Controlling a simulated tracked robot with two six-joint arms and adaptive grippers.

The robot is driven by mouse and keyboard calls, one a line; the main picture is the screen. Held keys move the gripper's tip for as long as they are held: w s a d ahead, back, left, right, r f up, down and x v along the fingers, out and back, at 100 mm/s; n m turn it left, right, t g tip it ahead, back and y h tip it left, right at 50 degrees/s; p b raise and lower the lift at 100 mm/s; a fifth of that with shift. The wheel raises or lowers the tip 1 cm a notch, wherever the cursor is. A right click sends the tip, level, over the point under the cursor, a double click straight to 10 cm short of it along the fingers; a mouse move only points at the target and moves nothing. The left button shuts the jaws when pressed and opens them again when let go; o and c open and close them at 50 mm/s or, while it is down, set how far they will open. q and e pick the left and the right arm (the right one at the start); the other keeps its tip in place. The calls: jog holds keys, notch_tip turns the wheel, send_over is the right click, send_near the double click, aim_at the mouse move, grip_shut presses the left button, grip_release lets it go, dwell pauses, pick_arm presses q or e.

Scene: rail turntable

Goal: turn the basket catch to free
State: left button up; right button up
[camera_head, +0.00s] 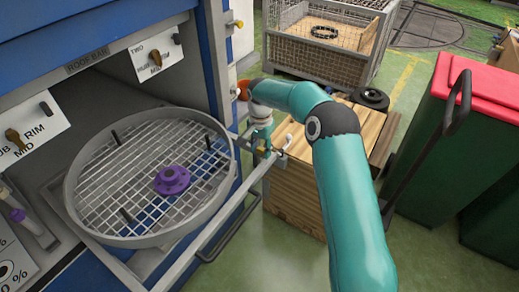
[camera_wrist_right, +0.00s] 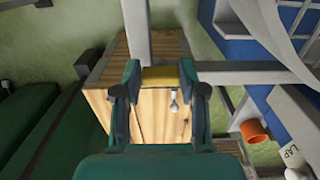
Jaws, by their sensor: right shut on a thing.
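The round wire basket (camera_head: 205,213) sits on the pulled-out frame of the blue machine, with a purple flanged part (camera_head: 172,181) on its mesh. My right gripper (camera_head: 263,148) is at the frame's right corner, beside the basket and outside its rim. In the right wrist view the fingers of my right gripper (camera_wrist_right: 164,84) are shut on a yellow catch (camera_wrist_right: 166,77) at the grey frame bar. The fingers hide the catch's sides, and I cannot tell its exact turn position. My left gripper is not in view.
A wooden crate (camera_head: 290,205) stands just beyond the frame corner. A green bin with a red lid (camera_head: 483,92) is at the right. A mesh cage (camera_head: 315,65) stands at the back. An orange cup-like thing (camera_wrist_right: 254,131) shows in the right wrist view.

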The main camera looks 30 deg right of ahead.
jog(key=shift+d, duration=0.15)
jog(key=shift+d+n, duration=0.25)
jog(key=shift+n, duration=0.25)
jog(key=n, duration=0.6)
jog(key=shift+d+r+n, duration=0.1)
jog(key=shift+r+n, duration=0.1)
jog(key=shift+n, duration=0.2)
jog(key=n, duration=0.5)
jog(key=shift+w, duration=0.1)
jog(key=n, duration=0.5)
jog(key=o, duration=1.1)
jog(key=shift+f, duration=0.1)
jog(key=shift+o, duration=0.2)
